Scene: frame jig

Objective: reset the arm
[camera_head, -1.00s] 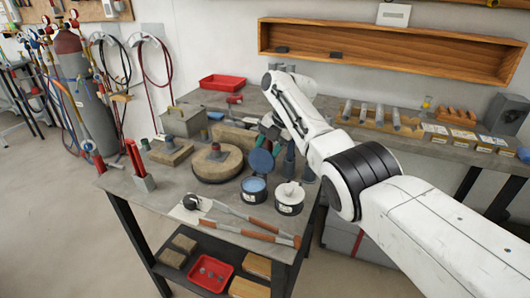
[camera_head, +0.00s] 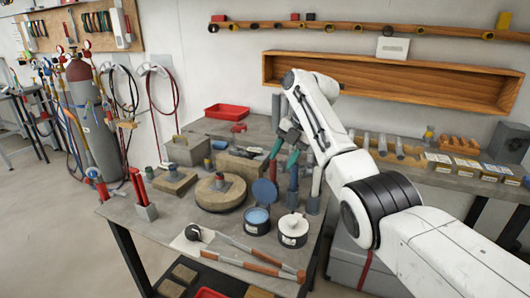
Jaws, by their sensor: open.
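My white arm reaches in from the right, with its elbow raised in front of the wooden wall shelf. My gripper (camera_head: 283,156) hangs from it, pointing down over the back part of the workbench (camera_head: 170,222). Its jaws are open, and I see nothing held between them. Dark upright cylinders (camera_head: 313,190) stand close to it on the right, and whether it touches them is hard to tell.
An open blue tin (camera_head: 257,220) and a white-topped tin (camera_head: 292,230) stand in front of the gripper. The wooden shelf (camera_head: 400,82) is behind.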

